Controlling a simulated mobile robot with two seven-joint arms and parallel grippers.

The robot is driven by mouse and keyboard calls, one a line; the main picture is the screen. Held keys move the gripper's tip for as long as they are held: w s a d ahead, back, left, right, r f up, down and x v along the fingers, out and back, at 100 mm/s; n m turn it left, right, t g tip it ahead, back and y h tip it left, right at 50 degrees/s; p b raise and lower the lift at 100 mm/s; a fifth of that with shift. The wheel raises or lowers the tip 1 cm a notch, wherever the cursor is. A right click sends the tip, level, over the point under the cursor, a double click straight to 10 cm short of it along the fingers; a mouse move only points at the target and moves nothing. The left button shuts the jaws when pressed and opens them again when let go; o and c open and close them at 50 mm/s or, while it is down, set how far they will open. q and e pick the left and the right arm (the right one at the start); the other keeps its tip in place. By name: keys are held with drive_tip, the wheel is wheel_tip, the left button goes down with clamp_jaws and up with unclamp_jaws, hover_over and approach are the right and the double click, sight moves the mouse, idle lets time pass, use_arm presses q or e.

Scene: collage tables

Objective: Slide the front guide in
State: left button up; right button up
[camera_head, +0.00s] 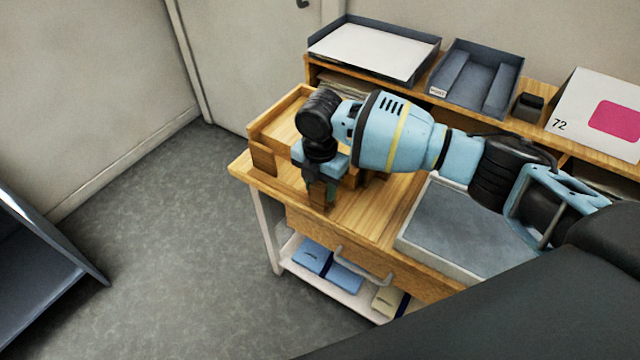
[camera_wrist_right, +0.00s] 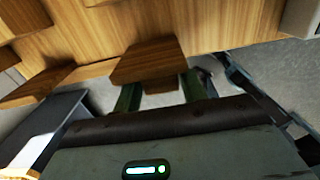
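The wooden tray-like fixture (camera_head: 278,118) stands at the left end of the wooden table, with a raised rim and small wooden blocks. I take the wooden block (camera_wrist_right: 148,62) at my fingertips in the right wrist view to be the front guide; in the head view my gripper mostly hides it. My right gripper (camera_head: 320,192) points down at the table's front edge. In the right wrist view its two green fingers (camera_wrist_right: 160,92) stand apart, with the block's edge at their tips. Whether they touch it is unclear. My left gripper is out of view.
A grey shallow tray (camera_head: 408,240) lies to the right on the table. A shelf behind holds a paper tray (camera_head: 430,62), a dark tray (camera_head: 468,92) and a white box with a pink patch (camera_head: 562,110). A drawer handle (camera_head: 362,265) sticks out in front.

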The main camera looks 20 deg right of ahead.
clamp_jaws()
drive_tip(key=w+d, duration=0.1)
drive_tip(key=d, duration=0.1)
drive_tip(key=w+d+b, duration=0.1)
drive_tip(key=w+d, duration=0.1)
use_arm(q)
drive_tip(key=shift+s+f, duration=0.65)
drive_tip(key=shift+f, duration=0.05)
use_arm(e)
drive_tip(key=shift+o, duration=2.1)
unclamp_jaws()
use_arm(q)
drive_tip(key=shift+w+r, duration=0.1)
use_arm(e)
drive_tip(key=shift+r, duration=0.1)
